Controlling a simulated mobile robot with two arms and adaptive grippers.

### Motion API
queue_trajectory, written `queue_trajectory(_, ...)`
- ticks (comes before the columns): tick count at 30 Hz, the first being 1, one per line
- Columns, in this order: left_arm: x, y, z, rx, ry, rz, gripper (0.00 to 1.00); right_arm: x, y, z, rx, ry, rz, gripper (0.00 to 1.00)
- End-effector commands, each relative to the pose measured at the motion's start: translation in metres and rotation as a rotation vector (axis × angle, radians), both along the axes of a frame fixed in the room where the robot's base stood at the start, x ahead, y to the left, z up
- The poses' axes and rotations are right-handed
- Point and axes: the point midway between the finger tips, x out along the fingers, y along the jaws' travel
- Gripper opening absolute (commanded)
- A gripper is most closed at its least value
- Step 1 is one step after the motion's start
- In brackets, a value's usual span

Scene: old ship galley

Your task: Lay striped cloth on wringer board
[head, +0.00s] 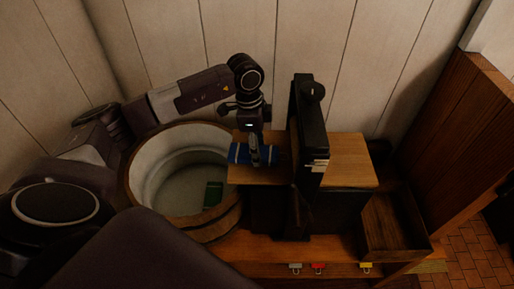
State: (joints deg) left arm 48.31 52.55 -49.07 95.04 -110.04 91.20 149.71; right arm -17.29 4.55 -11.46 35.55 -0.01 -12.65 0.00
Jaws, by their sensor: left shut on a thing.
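The striped cloth (240,153) is a small blue roll or folded piece at the left end of the wringer board (346,158). My left gripper (255,160) points down and is shut on the cloth's middle. The cloth lies at or just above the board; I cannot tell if it rests on it. The wooden board runs to both sides of the dark upright wringer (309,135), which hides its middle. My right gripper is not in view.
A round wooden tub (133,185) with a pale inside stands left of the board, with a green thing (213,193) in it. An open wooden box (398,226) is at the right. Small white, red (318,268) and yellow (366,268) clips line the front edge.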

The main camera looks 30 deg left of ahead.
Motion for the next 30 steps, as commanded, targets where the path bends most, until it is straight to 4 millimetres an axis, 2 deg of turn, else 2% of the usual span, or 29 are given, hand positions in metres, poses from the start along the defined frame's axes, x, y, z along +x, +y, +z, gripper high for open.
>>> queue_trajectory(9, 0.000, 0.000, 0.000, 0.000, 0.000, 0.000, 0.22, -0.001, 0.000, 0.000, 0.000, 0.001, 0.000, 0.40)
queue_trajectory(10, 0.000, 0.000, 0.000, 0.000, 0.000, 0.000, 0.50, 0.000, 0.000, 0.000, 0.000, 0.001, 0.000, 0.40)
queue_trajectory(15, 0.000, 0.000, 0.000, 0.000, 0.000, 0.000, 0.67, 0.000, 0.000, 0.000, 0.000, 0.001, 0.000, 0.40)
queue_trajectory(24, 0.000, 0.000, 0.002, 0.000, -0.001, 0.000, 0.67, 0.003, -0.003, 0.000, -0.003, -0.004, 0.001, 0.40)
queue_trajectory(30, 0.000, 0.003, 0.028, 0.000, -0.004, -0.001, 0.67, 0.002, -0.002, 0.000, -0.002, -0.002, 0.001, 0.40)
